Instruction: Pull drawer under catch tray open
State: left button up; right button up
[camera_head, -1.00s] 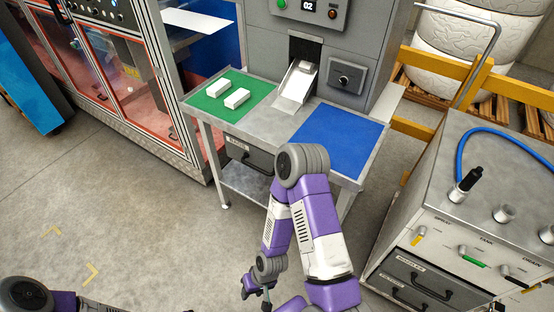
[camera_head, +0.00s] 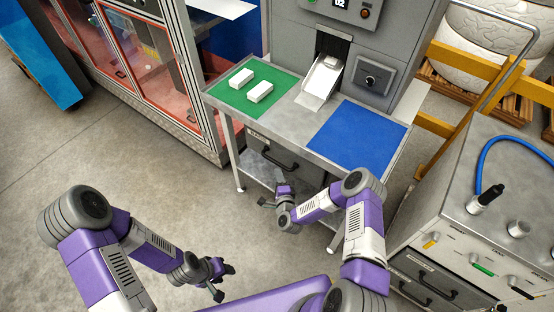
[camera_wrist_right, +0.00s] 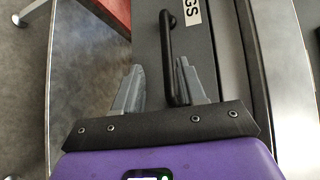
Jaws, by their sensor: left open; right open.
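The drawer (camera_head: 268,152) has a dark grey front and a black bar handle (camera_head: 280,160). It sits shut under the grey steel bench top (camera_head: 300,122). My right gripper (camera_head: 275,196) is open, low in front of the drawer. In the right wrist view the black handle (camera_wrist_right: 168,50) runs lengthwise, and its near end lies between my two spread fingers (camera_wrist_right: 160,82), close to the right-hand finger. I cannot tell whether they touch. A white label ending in "GS" (camera_wrist_right: 192,12) is beside the handle. My left gripper (camera_head: 223,281) is open and empty over the floor.
A green mat (camera_head: 236,97) with two white blocks (camera_head: 250,84) and a blue mat (camera_head: 357,135) lie on the bench. A chute (camera_head: 321,80) comes down between them. A grey cabinet (camera_head: 440,262) with drawers stands at right. Floor at left is clear.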

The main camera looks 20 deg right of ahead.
aim_at(277, 162)
jog(key=shift+m+h, duration=0.3)
jog(key=shift+m, duration=0.1)
jog(key=shift+d+r+b+x, duration=0.15)
jog(key=shift+b+x, duration=0.2)
jog(key=shift+x, duration=1.6)
jog(key=shift+d+r+b+x, duration=0.1)
jog(key=shift+r+b+x, duration=0.2)
jog(key=shift+x, duration=1.65)
jog(key=shift+f, duration=0.1)
jog(key=shift+c, duration=0.4)
grip_shut()
